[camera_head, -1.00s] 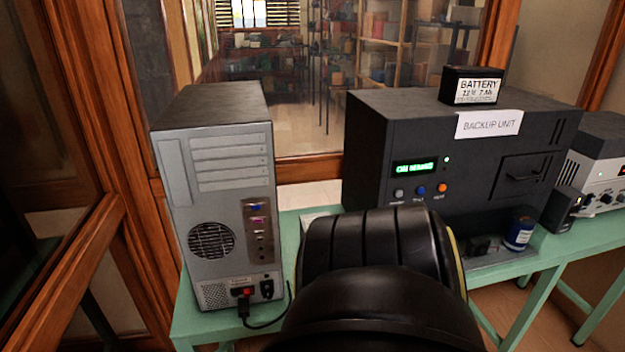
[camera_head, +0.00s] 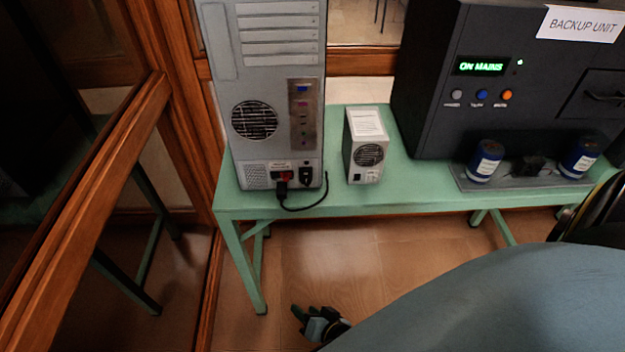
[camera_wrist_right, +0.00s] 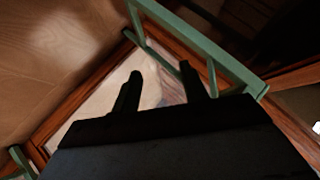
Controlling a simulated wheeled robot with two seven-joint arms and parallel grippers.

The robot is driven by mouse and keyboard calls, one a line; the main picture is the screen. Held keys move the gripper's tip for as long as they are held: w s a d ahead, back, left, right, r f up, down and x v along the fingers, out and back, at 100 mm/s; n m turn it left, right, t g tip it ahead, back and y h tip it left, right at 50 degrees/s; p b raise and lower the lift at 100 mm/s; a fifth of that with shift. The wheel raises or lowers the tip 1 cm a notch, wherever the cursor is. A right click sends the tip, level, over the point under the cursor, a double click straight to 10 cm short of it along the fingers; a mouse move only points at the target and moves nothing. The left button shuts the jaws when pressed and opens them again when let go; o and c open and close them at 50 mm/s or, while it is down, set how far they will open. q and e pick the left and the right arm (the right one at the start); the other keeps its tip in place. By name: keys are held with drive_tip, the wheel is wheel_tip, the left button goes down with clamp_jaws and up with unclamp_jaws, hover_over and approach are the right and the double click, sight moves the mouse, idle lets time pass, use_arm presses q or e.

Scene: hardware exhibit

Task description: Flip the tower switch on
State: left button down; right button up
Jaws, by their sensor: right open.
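The grey tower (camera_head: 268,90) stands upright at the left end of the green table, its back panel facing me. A small red switch (camera_head: 285,175) shows low on this panel, beside a plugged-in black power cable (camera_head: 305,207). Which way the switch is set is too small to tell. My right gripper (camera_head: 310,314) is low, below the table's front edge and well apart from the tower. In the right wrist view my right gripper (camera_wrist_right: 161,78) has its two dark fingers apart, with nothing between them. My left gripper is not in view.
A small grey box (camera_head: 364,150) stands right of the tower on the green table (camera_head: 400,196). The dark backup unit (camera_head: 430,110) reads "ON MAINS", with two blue cans (camera_head: 485,160) in front. A wooden frame (camera_head: 90,230) is at left. My blue-grey arm fills the lower right.

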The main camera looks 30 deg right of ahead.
drive_tip(key=w+d+r+m+t+h+b, duration=0.1)
drive_tip(key=w+r+m+t+h, duration=0.3)
drive_tip(key=r+m, duration=0.5)
drive_tip(key=w+d+r+m+t+h+b, duration=0.1)
drive_tip(key=w+d+r+m+t+h, duration=0.1)
drive_tip(key=w+r+m, duration=0.65)
drive_tip(key=m+g+h, duration=0.2)
drive_tip(key=m+h, duration=0.2)
drive_tip(key=m, duration=0.4)
approach(306, 179)
drive_tip(key=a+r, duration=0.1)
drive_tip(key=a, duration=0.2)
drive_tip(key=s+r+m+g+y+b, duration=0.15)
drive_tip(key=s+r+m+g, duration=0.25)
drive_tip(key=m, duration=0.5)
drive_tip(key=x, duration=0.4)
drive_tip(key=b+x, duration=0.1)
drive_tip(key=x, duration=0.7)
drive_tip(key=shift+w+d+r+b, duration=0.2)
drive_tip(key=shift+r+b, duration=0.1)
drive_tip(key=shift+w+d+f, duration=0.15)
drive_tip(key=shift+w+d, duration=0.05)
drive_tip(key=shift+w, duration=0.2)
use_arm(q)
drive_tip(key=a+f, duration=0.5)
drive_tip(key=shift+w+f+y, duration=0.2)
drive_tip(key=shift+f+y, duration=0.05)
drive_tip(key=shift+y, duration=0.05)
